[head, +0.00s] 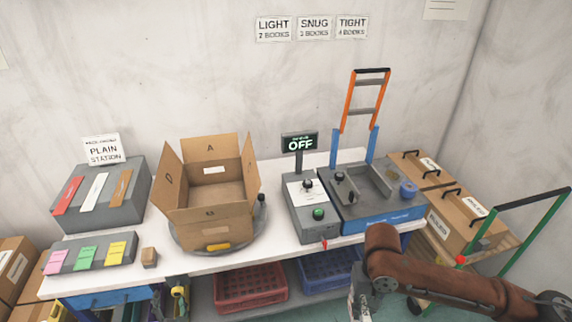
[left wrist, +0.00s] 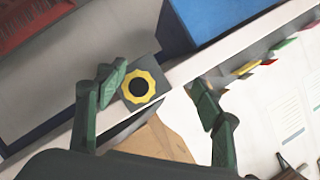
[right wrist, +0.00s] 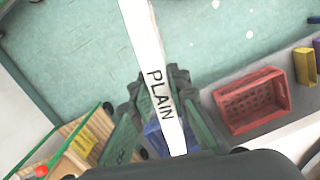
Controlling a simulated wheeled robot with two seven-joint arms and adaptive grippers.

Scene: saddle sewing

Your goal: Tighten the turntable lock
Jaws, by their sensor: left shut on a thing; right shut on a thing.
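The turntable lock appears as a yellow knob (left wrist: 139,88) with a black centre, on a grey block at the table's front edge. My left gripper (head: 177,296) is below that edge in the head view. In the left wrist view its green fingers (left wrist: 160,88) stand either side of the knob; the exact contact is hard to see. The cardboard box (head: 205,225) stands open on the round turntable (head: 180,240). My right gripper (head: 362,296) is shut on a white strip (right wrist: 150,50) marked PLAIN, right of the turntable, before the table.
The grey control box (head: 310,215) and blue-based machine (head: 375,205) stand right of the box. Coloured card racks (head: 98,190) are at left, with a small brown block (head: 149,257) near the edge. A red crate (head: 250,288) sits below the tabletop.

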